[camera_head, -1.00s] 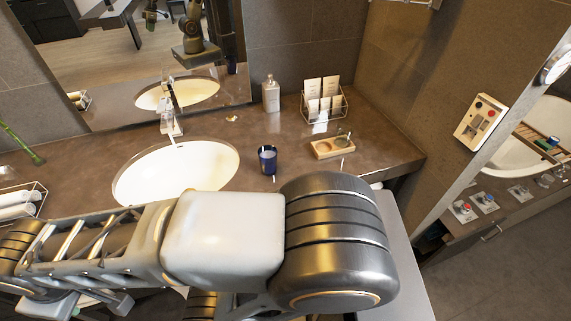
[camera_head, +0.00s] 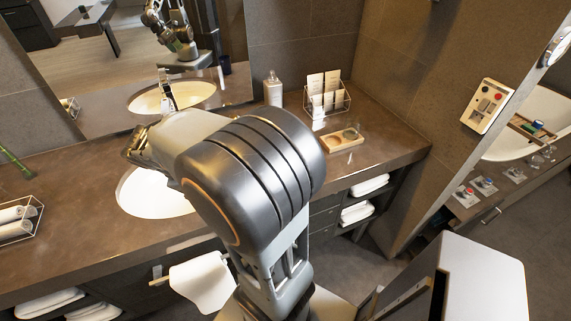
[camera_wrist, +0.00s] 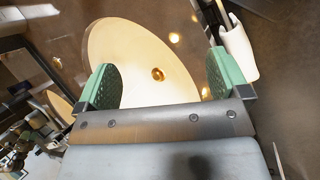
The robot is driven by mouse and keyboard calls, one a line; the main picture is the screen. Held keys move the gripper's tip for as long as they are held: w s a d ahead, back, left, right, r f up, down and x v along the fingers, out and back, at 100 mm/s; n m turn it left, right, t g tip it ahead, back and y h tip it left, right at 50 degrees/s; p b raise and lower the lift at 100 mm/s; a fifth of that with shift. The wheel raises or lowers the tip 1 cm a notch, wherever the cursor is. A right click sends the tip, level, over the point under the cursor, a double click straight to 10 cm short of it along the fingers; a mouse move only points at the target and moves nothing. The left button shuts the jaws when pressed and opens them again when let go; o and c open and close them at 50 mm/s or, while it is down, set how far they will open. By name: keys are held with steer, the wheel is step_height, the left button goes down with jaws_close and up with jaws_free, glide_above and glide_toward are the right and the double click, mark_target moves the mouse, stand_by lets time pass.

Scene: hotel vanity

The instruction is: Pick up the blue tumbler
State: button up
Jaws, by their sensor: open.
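The blue tumbler is not directly visible now; my arm covers the part of the counter where it stood in the earlier head view. A small dark blue shape (camera_head: 225,65) shows in the mirror, possibly its reflection. My gripper (camera_wrist: 165,80) is open in the wrist view, with its two green-padded fingers apart and nothing between them. It is over the white sink basin (camera_wrist: 140,50), whose drain shows between the fingers. The basin (camera_head: 150,195) is partly hidden by my arm in the head view.
A soap bottle (camera_head: 273,90), a wire rack of cards (camera_head: 325,98) and a wooden tray (camera_head: 340,141) stand at the back right of the counter (camera_head: 385,135). A wire basket of rolled towels (camera_head: 15,222) is at left. A white towel (camera_head: 203,280) hangs in front.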

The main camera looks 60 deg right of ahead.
steer(key=d+f+n+g+h, duration=0.1)
steer(key=d+f+n+g, duration=0.1)
steer(key=d, duration=0.4)
steer(key=d+f+n+g+h+b, duration=0.1)
steer(key=d+f+n+g+h, duration=0.1)
steer(key=d+f, duration=0.2)
steer(key=s+d+f+n+g+h, duration=0.1)
steer(key=d+f+g+h, duration=0.1)
steer(key=d, duration=0.8)
steer(key=shift+s+f+n+b, duration=0.1)
steer(key=shift+f+n+b, duration=0.3)
steer(key=shift+f, duration=0.5)
steer(key=shift+p+x, duration=0.45)
steer(key=shift+x, duration=2.65)
steer(key=shift+s+a, duration=0.1)
steer(key=shift+c, duration=0.3)
steer(key=shift+r, duration=0.1)
steer(key=c, duration=1.2)
steer(key=shift+c, duration=0.2)
